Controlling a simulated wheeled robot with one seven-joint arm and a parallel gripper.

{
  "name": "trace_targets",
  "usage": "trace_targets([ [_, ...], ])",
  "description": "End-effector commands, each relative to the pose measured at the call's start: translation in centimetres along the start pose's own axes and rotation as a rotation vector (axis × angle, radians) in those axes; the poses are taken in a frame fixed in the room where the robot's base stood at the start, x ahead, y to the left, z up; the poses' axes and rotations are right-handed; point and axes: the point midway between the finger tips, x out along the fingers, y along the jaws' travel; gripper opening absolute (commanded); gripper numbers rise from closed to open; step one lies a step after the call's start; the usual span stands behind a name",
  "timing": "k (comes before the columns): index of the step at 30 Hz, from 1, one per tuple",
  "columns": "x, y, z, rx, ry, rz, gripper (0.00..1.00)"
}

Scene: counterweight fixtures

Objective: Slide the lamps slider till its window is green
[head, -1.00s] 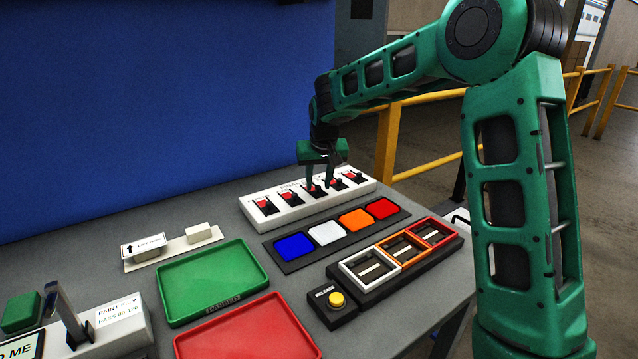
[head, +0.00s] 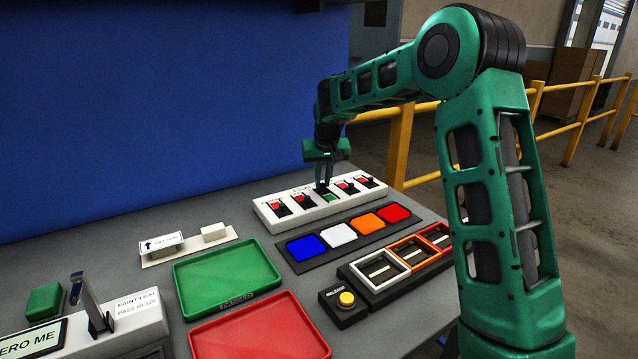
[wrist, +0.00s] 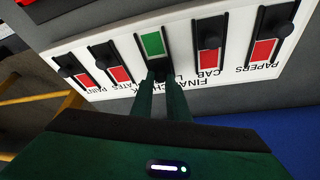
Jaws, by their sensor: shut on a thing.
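A white panel (head: 262,211) on the table holds a row of sliders with black knobs and small windows. The middle slider's window (head: 330,197) is green; it also shows fully green in the wrist view (wrist: 152,43). The other windows are red. My gripper (head: 322,187) is at the middle slider, and in the wrist view its fingers (wrist: 160,76) are shut on that slider's knob (wrist: 156,66), at the end of the slot away from the green window. The fingers partly hide the printed labels, so I cannot read "lamps" on this slider.
In front of the panel lies a dark strip with blue, white, orange and red pads (head: 339,235). Nearer are framed slots (head: 380,270), a yellow button (head: 346,298), a green tray (head: 227,275) and a red tray (head: 262,333). A blue wall (head: 170,100) stands behind.

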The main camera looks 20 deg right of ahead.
Motion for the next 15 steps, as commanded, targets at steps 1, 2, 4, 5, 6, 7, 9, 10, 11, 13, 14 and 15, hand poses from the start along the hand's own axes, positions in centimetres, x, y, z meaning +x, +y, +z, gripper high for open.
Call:
trace_targets([
  [1,-0.1,-0.23,-0.34,-0.002,0.01,-0.005,0.0],
  [2,-0.11,-0.21,-0.35,-0.002,0.01,-0.005,0.0],
  [4,-0.11,-0.2,-0.39,-0.002,0.011,-0.006,0.0],
  [5,-0.11,-0.19,-0.4,-0.002,0.011,-0.006,0.19],
  [6,-0.12,-0.18,-0.4,-0.002,0.011,-0.006,0.29],
  [7,-0.12,-0.16,-0.38,-0.002,0.011,-0.006,0.34],
  [9,-0.11,-0.1,-0.33,-0.002,0.01,-0.005,0.34],
  [10,-0.11,-0.08,-0.31,-0.001,0.009,-0.005,0.34],
  [11,-0.1,-0.06,-0.29,-0.001,0.009,-0.005,0.34],
  [13,-0.1,-0.03,-0.26,-0.001,0.008,-0.004,0.34],
  [14,-0.09,-0.02,-0.25,-0.001,0.008,-0.004,0.34],
  [15,-0.12,-0.01,-0.24,-0.001,0.008,-0.004,0.34],
])
